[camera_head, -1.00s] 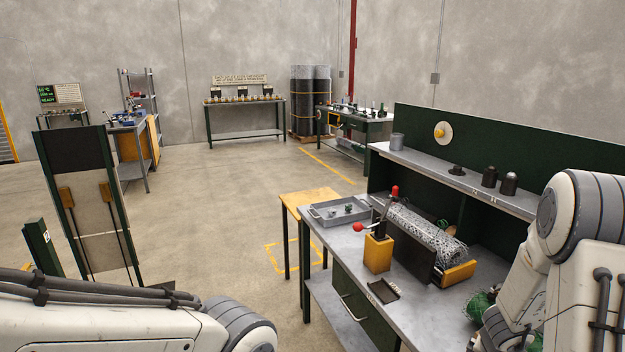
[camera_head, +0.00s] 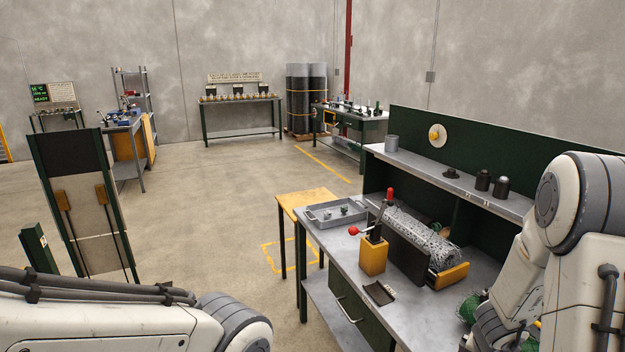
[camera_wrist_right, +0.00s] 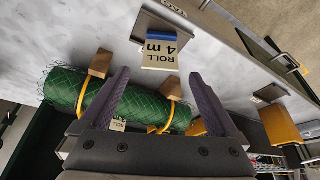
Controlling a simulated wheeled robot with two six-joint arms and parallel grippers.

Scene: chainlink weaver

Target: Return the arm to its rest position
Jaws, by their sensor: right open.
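My right arm (camera_head: 575,235) comes in from the right in the head view and is bent over the grey workbench (camera_head: 345,255). My right gripper (camera_wrist_right: 158,75) is open in the right wrist view, its two purple fingers spread apart. A green mesh roll (camera_wrist_right: 65,90) with yellow bands lies behind the fingers in that view, and nothing shows gripped between them. Part of the green mesh (camera_head: 468,308) also shows beside my right arm in the head view. My left arm (camera_head: 90,315) lies across the lower left, and its gripper is out of frame.
The workbench holds a weaving machine with grey mesh (camera_head: 425,240), a yellow box with a red-knobbed lever (camera_head: 373,258) and a grey tray (camera_head: 335,214). A wall shelf (camera_head: 430,175) runs behind. A "ROLL 4 m" tag (camera_wrist_right: 160,54) shows near the roll. Open floor (camera_head: 210,220) lies left.

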